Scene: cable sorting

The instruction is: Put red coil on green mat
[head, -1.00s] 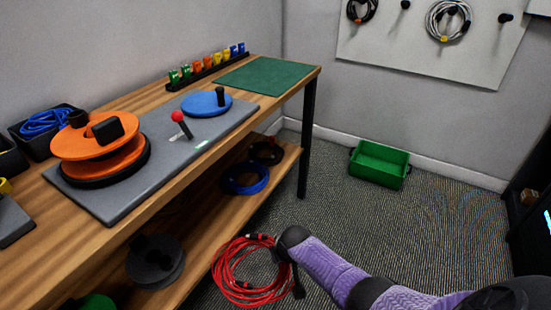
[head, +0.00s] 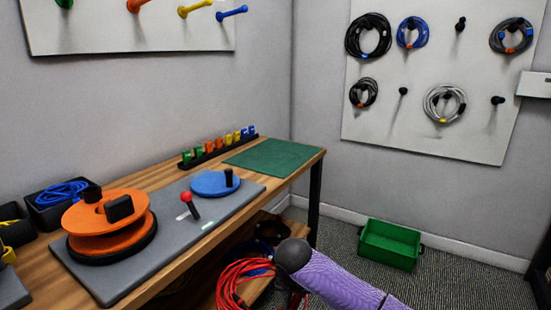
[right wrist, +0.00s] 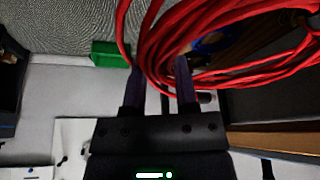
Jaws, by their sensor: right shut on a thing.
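The red coil (head: 236,283) is at the bottom of the head view, in front of the workbench's edge by the lower shelf. My right gripper (right wrist: 162,75) is shut on the red coil, whose strands pass between and around its fingers in the right wrist view (right wrist: 225,75). In the head view my right arm hides the fingers. The green mat (head: 273,157) lies flat and bare at the far end of the bench top. My left gripper is not in view.
An orange reel (head: 108,222), a red-knobbed lever (head: 189,204) and a blue disc (head: 214,183) are on a grey board on the bench. A row of coloured clips (head: 217,147) stands beside the mat. A green crate (head: 390,244) sits on the floor. Coils hang on the wall pegboard (head: 420,130).

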